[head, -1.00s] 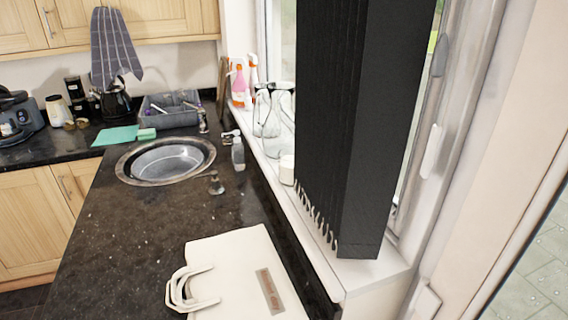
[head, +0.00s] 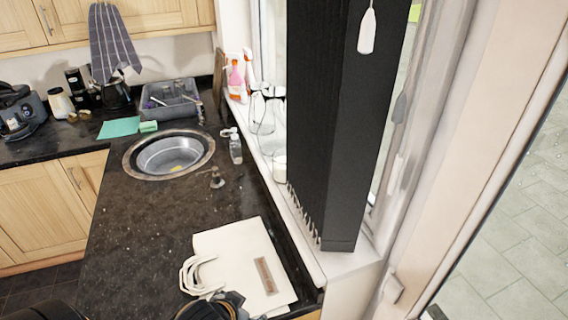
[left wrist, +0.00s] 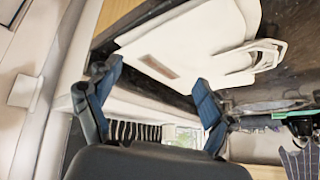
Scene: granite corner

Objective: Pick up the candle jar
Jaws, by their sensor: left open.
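A small whitish jar (head: 279,168), which looks like the candle jar, stands upright on the white windowsill. It is beside the clear glass bottles and left of the black blind. My left gripper (head: 215,306) shows only partly at the bottom edge of the head view, at the near end of the white bag and well short of the jar. In the left wrist view my left gripper (left wrist: 157,78) is open and empty, its two fingers wide apart in front of the bag. I cannot make out the jar in that view. My right gripper is not in view.
The white bag (head: 235,255) lies on the dark granite counter (head: 130,230). A black blind (head: 335,120) hangs over the sill's near part. Glass bottles (head: 266,110), a soap bottle (head: 235,148) and a round sink (head: 170,155) are farther back. The counter left of the bag is clear.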

